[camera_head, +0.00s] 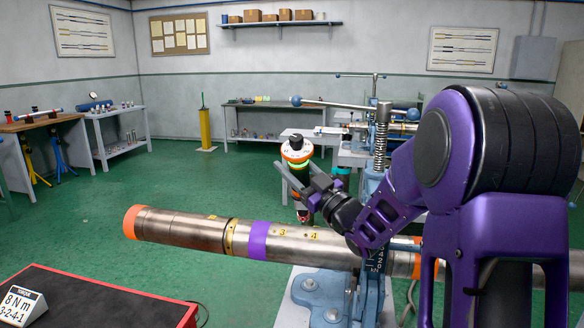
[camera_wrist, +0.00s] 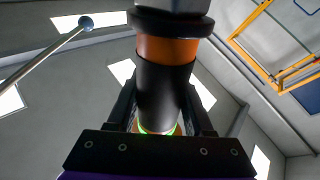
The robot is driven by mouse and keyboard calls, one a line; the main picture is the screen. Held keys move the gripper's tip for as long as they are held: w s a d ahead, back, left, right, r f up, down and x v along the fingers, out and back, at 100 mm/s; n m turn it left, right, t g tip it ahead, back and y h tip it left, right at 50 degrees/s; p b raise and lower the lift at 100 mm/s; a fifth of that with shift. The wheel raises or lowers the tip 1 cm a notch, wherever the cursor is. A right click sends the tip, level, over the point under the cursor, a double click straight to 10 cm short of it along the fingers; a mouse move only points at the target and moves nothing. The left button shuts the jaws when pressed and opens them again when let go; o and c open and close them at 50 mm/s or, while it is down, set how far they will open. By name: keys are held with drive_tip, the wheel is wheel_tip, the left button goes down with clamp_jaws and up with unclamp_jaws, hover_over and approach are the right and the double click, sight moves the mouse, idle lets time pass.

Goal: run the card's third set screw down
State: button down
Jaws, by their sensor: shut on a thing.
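The card (camera_head: 20,304) reads "TORQUE 8 N m 3-2-4-1" at the lower left. The steel pipe (camera_head: 190,227) lies clamped in the vise, with an orange end, a yellow ring and a purple band. Yellow labels 3 (camera_head: 283,232) and 4 (camera_head: 314,236) mark its collar; a small dark spot shows between them. My gripper (camera_head: 293,178) is shut on a torque driver (camera_head: 296,151) with an orange band, dark knob and green-lit ring. Its lower end hangs just over the pipe near label 4; contact cannot be told. The driver's barrel (camera_wrist: 163,90) fills the wrist view between my fingers.
The blue vise (camera_head: 373,265) with its upright threaded screw (camera_head: 381,140) stands right of the driver, close to my arm. A black mat with red edge (camera_head: 110,290) lies front left. Benches and a yellow post (camera_head: 205,128) stand farther back. Green floor is open between.

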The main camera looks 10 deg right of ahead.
drive_tip(key=shift+f+b, duration=0.1)
drive_tip(key=shift+b, duration=0.3)
drive_tip(key=shift+w+d+f, duration=0.15)
drive_tip(key=shift+w+f, duration=0.15)
drive_tip(key=shift+f, duration=0.35)
drive_tip(key=shift+w+d+f, duration=0.1)
drive_tip(key=shift+w+f, duration=0.2)
drive_tip(key=shift+f, duration=0.3)
drive_tip(key=shift+w+d+f, duration=0.15)
drive_tip(key=shift+w+f, duration=0.15)
drive_tip(key=shift+f, duration=0.35)
drive_tip(key=shift+w+d+f, duration=0.15)
drive_tip(key=shift+w+f, duration=0.1)
drive_tip(key=shift+f, duration=0.6)
idle(0.8)
drive_tip(key=shift+r, duration=0.1)
idle(0.8)
